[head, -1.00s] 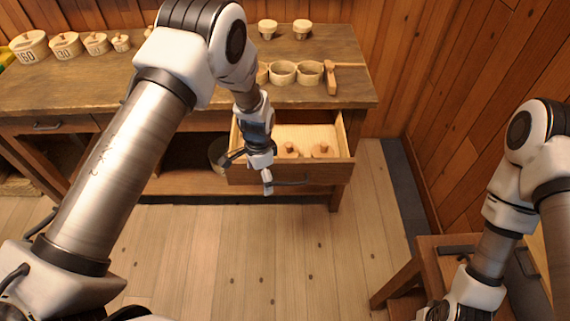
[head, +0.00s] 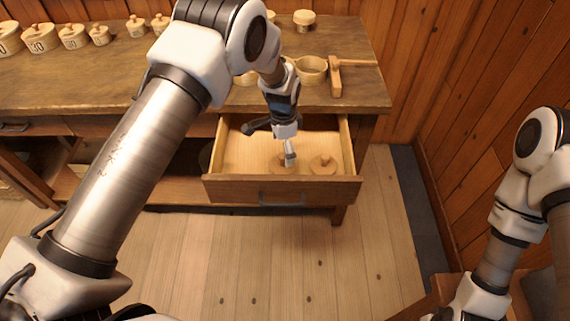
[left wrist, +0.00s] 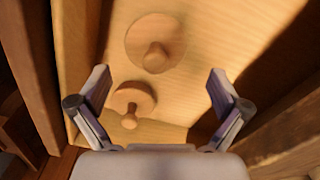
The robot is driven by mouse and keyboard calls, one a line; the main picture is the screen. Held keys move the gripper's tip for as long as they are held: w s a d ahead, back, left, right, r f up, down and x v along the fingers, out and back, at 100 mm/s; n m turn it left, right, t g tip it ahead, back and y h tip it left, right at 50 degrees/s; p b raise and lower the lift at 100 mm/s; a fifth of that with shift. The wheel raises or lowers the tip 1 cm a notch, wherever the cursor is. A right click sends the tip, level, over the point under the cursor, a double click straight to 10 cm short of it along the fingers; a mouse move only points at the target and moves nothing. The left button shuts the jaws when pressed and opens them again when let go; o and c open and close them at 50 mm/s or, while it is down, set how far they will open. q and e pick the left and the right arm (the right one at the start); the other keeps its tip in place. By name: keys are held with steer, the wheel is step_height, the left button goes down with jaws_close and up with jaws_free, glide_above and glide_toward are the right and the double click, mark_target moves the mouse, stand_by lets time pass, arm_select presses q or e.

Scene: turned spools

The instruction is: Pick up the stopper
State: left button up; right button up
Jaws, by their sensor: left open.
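Two round wooden stoppers with knobs lie in the open drawer. In the head view one stopper (head: 324,166) lies at the right, and the other (head: 277,163) is partly hidden by my left gripper (head: 269,143). In the left wrist view one stopper (left wrist: 154,44) lies farther up, beyond the fingertips. The other stopper (left wrist: 132,101) shows lower, near the left finger. My left gripper (left wrist: 160,82) is open and empty above the drawer. I cannot tell from these views how high it is above the stoppers. My right arm shows at the right, but its gripper is out of view.
The drawer (head: 232,188) juts out from under the workbench (head: 130,72), with its handle (head: 282,203) in front. A wooden wall (head: 480,110) closes the right side.

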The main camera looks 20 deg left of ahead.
mark_target(283, 164)
arm_select(q)
step_height(283, 164, down, 6)
steer(key=shift+s+p, duration=0.15)
steer(key=shift+p, duration=0.45)
steer(key=shift+s+d, duration=0.1)
steer(key=c, duration=1.1)
steer(key=shift+r, duration=0.15)
